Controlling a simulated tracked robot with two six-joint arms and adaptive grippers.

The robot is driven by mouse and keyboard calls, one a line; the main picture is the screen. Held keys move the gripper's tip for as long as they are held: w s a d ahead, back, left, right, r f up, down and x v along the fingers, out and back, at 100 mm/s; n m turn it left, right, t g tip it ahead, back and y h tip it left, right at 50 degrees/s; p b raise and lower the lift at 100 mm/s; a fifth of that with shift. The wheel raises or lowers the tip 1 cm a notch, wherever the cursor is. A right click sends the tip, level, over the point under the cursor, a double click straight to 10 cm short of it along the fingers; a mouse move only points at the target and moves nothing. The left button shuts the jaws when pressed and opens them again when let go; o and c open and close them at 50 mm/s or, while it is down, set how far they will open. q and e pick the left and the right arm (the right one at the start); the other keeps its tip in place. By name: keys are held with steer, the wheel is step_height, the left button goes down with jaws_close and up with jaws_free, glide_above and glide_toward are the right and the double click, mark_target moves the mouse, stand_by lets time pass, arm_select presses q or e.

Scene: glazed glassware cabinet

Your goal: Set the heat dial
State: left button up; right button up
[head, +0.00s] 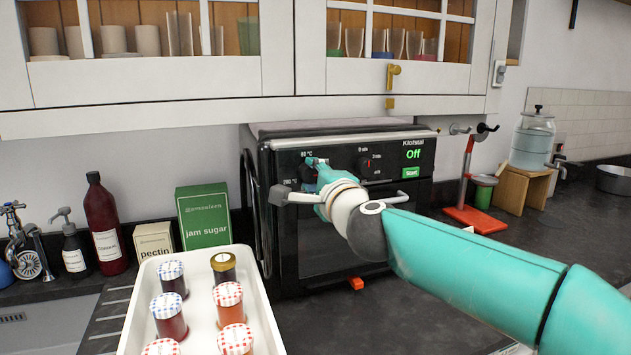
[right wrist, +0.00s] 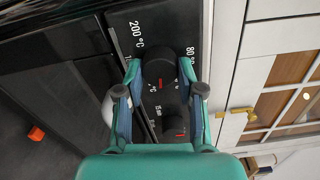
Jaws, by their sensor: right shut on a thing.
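The heat dial (right wrist: 160,66) is a dark round knob on the oven's black front panel, between the 80 °C and 200 °C marks. A short red mark shows on its lower part in the right wrist view. My right gripper (right wrist: 160,72) is shut on the dial, with one finger on each side. In the head view the right gripper (head: 319,166) covers most of the dial. The oven (head: 330,245) stands on the dark worktop. Its display reads Off above a green Start button (head: 411,172). My left gripper is not in view.
A second dial (head: 370,166), marked in minutes, sits just right of the heat dial. The oven's grey door handle (head: 283,196) sticks out below. A white tray (head: 262,302) of lidded jars stands front left. Glazed cabinets (head: 150,83) hang above. A red stand (head: 474,216) is at right.

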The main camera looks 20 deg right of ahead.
steer(key=m, duration=0.2)
steer(key=m+b, duration=0.1)
steer(key=m, duration=0.1)
steer(key=shift+f, duration=0.35)
steer(key=shift+w+f, duration=0.1)
steer(key=o, duration=1.1)
steer(key=shift+d, duration=0.15)
steer(key=shift+o, duration=0.2)
steer(key=shift+r, duration=0.2)
steer(key=shift+s, duration=0.65)
steer(key=s, duration=1)
steer(key=shift+s, duration=0.4)
